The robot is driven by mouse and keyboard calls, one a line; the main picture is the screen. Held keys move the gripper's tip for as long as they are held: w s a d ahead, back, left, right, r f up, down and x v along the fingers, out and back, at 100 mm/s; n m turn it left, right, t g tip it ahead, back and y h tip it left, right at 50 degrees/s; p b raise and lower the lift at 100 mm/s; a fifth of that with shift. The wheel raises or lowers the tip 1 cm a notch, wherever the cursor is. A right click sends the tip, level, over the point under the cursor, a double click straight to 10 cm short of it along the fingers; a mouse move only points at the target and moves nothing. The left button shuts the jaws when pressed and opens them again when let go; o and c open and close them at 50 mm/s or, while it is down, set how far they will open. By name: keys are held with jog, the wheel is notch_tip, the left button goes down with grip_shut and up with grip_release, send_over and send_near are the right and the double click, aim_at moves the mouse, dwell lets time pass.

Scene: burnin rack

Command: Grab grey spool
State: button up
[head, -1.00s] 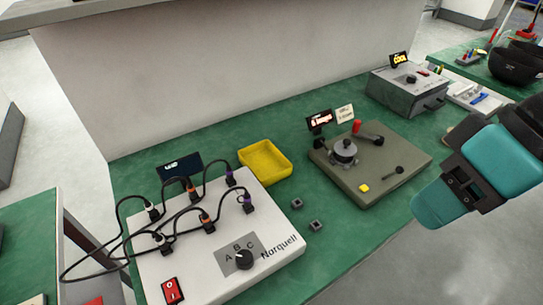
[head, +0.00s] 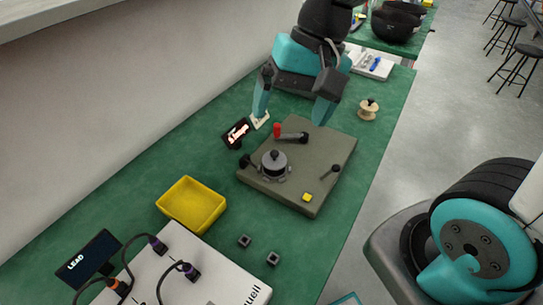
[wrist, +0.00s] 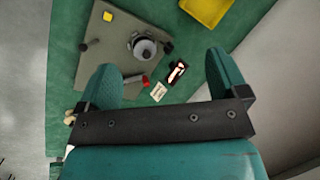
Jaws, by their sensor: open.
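The grey spool (head: 274,164) appears to be the round grey piece with a black knob on top, upright on the olive-grey plate (head: 325,150). In the wrist view, the grey spool (wrist: 145,48) lies beyond and between my fingertips. My gripper (head: 293,108) is open and empty, its fingers spread wide above the plate's far end, apart from the spool. In the wrist view, both fingers of my gripper (wrist: 165,75) show with nothing between them.
A red-tipped lever (head: 292,135) and a small black lever (head: 331,172) stand on the plate. A small lit display (head: 237,132) is beside it. A yellow tray (head: 191,204) lies left, a beige spool (head: 368,110) right.

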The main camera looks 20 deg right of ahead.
aim_at(276, 152)
jog(key=w+d+f+m, duration=0.2)
jog(key=w+d+m, duration=0.1)
jog(key=w+m, duration=0.25)
jog(key=w+d+f+m, duration=0.3)
jog(key=w+m, duration=0.1)
jog(key=m, duration=0.3)
jog(key=shift+m, duration=0.45)
jog(key=x, duration=0.7)
jog(key=d+x, duration=0.1)
jog(key=x, duration=0.2)
jog(key=shift+w+a+f+p, duration=0.1)
jog(key=shift+a+f+p, duration=0.05)
jog(key=shift+f+p, duration=0.25)
jog(key=shift+h, duration=0.3)
jog(key=shift+a+p+x, duration=0.1)
jog(key=shift+p+x, duration=0.05)
jog(key=shift+x, duration=1.45)
jog(key=shift+a+p+x, duration=0.15)
jog(key=shift+x, duration=1.4)
jog(key=shift+r, duration=0.1)
jog(key=c, duration=1.1)
jog(key=shift+o, duration=0.2)
